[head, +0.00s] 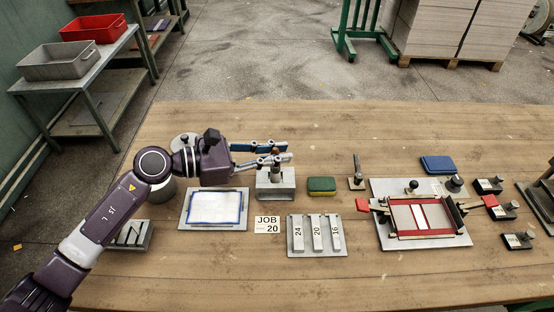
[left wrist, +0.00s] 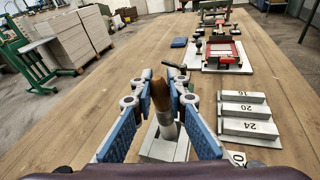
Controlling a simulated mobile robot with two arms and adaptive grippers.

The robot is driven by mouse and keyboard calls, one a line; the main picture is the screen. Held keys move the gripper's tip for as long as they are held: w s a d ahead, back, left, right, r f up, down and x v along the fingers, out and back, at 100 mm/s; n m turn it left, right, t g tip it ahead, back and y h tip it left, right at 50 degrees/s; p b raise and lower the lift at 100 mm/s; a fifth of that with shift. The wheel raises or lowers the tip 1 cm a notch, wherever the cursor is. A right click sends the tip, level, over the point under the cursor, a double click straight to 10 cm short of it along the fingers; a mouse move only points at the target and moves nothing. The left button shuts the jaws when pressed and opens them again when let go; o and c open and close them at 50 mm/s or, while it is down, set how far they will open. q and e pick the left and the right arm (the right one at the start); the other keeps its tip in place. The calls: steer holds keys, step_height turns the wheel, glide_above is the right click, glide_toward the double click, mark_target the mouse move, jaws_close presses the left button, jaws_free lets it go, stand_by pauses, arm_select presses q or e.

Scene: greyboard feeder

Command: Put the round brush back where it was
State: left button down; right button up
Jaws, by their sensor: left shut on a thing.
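The round brush (left wrist: 162,96) stands about upright between my left gripper's blue-padded fingers in the left wrist view, its brown end up and a grey part below. My left gripper (head: 284,151) is shut on it. In the head view the brush's brown tip (head: 276,150) shows between the fingers. A grey metal block (head: 275,186) is right under the gripper; it also shows in the left wrist view (left wrist: 160,150). The brush's lower end is over or in this block; I cannot tell which. My right gripper is in neither view.
A framed pad (head: 214,208) lies left, a JOB 20 card (head: 267,225) and numbered bars (head: 316,236) in front. A red-framed fixture (head: 421,216) is farther right.

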mark_target(275, 167)
arm_select(q)
step_height(275, 167, down, 3)
steer(key=shift+r, duration=0.15)
steer(key=shift+f, duration=0.25)
steer(key=c, duration=1.9)
jaws_free()
steer(key=shift+r, duration=0.1)
steer(key=shift+r, duration=0.1)
